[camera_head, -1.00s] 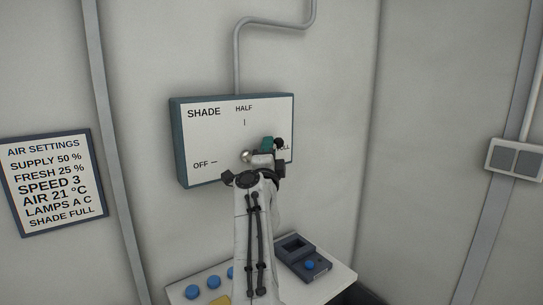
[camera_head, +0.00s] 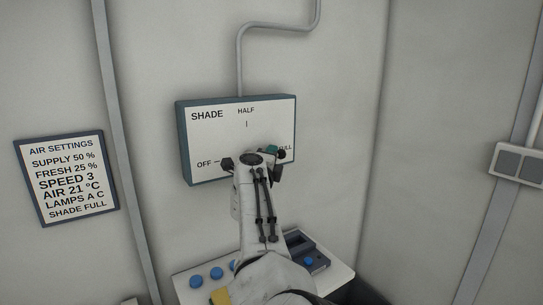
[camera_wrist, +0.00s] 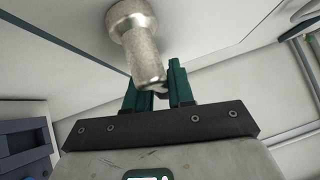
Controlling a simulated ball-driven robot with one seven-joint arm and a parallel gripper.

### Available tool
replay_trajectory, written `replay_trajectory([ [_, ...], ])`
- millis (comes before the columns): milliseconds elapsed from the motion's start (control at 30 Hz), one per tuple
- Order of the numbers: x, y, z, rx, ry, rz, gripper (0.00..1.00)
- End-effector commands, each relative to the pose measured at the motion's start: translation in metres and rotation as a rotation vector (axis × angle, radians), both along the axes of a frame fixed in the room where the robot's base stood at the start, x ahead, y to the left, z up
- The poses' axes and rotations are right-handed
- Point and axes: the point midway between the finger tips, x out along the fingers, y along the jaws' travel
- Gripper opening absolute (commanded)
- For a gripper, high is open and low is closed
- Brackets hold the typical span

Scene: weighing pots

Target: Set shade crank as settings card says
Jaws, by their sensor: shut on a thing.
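The settings card (camera_head: 66,178) on the left wall reads "SHADE FULL" in its bottom line. The shade panel (camera_head: 215,135) has marks OFF at left, HALF at top and FULL at right. The metal crank (camera_wrist: 145,55) shows in the wrist view, with a round hub and an arm running to my jaws. My gripper (camera_head: 273,151) is at the panel's right side, close to the FULL label. In the wrist view its teal jaws (camera_wrist: 157,92) are shut on the crank's end. In the head view my arm hides the crank, so its exact alignment with the mark cannot be told.
A conduit (camera_head: 240,70) rises above the panel. A grey switch box (camera_head: 518,163) is on the right wall.

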Motion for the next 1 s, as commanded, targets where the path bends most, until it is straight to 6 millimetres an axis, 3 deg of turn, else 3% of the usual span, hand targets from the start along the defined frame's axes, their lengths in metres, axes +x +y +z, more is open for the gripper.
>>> replay_trajectory([
  [33, 0.001, -0.01, -0.004, 0.001, 0.004, -0.019, 0.0],
  [200, 0.001, -0.01, -0.005, 0.0, 0.004, -0.019, 0.0],
  [233, 0.001, -0.01, -0.005, 0.0, 0.005, -0.019, 0.25],
  [433, 0.001, -0.008, -0.004, 0.001, 0.004, -0.017, 0.43],
  [767, -0.002, -0.002, 0.0, 0.002, 0.001, -0.006, 0.43],
  [1000, -0.015, 0.004, 0.003, 0.007, -0.001, -0.003, 0.43],
])
